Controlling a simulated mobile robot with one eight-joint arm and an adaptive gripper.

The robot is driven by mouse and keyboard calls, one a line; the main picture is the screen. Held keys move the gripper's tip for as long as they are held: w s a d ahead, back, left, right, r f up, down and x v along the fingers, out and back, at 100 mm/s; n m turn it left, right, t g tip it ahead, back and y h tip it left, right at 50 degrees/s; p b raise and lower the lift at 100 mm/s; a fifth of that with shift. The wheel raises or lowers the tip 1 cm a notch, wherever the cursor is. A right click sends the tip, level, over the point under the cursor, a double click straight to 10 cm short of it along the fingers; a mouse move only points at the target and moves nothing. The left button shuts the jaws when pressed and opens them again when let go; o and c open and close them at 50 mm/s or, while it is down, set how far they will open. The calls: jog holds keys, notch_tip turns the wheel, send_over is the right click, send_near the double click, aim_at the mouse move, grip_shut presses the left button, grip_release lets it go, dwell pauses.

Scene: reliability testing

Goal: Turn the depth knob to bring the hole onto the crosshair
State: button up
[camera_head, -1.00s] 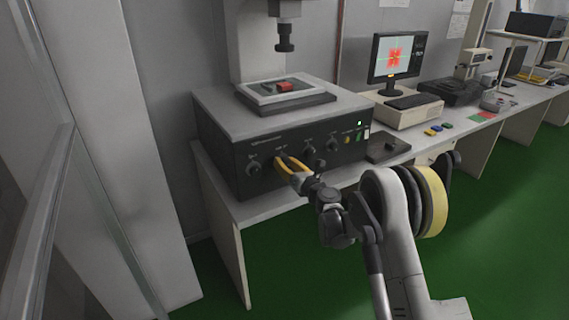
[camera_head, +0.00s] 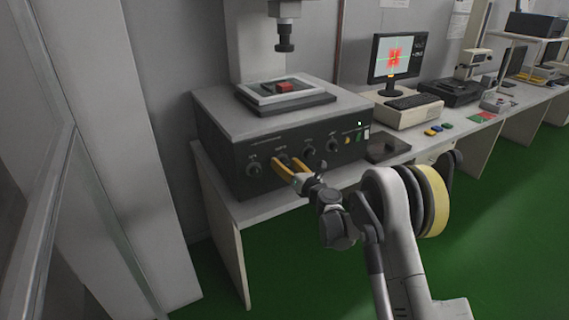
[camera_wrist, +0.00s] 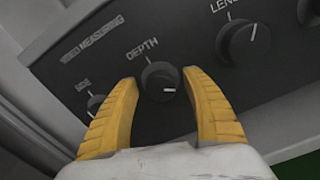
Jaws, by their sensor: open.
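The black depth knob (camera_wrist: 160,82) sits under the DEPTH label in the wrist view, its white mark pointing right. My gripper (camera_wrist: 163,85) is open, with one yellow finger on each side of the knob. I cannot tell whether either finger touches it. In the head view my gripper (camera_head: 282,166) is at the front panel of the dark measuring machine (camera_head: 225,150), and its fingers partly hide the knob. The monitor (camera_head: 396,56) shows a red blotch on a pale screen with a crosshair line; the hole is too small to make out.
Other knobs flank the depth knob: a larger one (camera_wrist: 244,43) at right and one (camera_wrist: 96,103) at left. A red part (camera_head: 285,86) lies on the machine's stage. A dark box (camera_head: 388,149) and keyboard stand to the right on the bench.

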jog(key=v, duration=1.1)
jog(key=shift+s+d, duration=0.2)
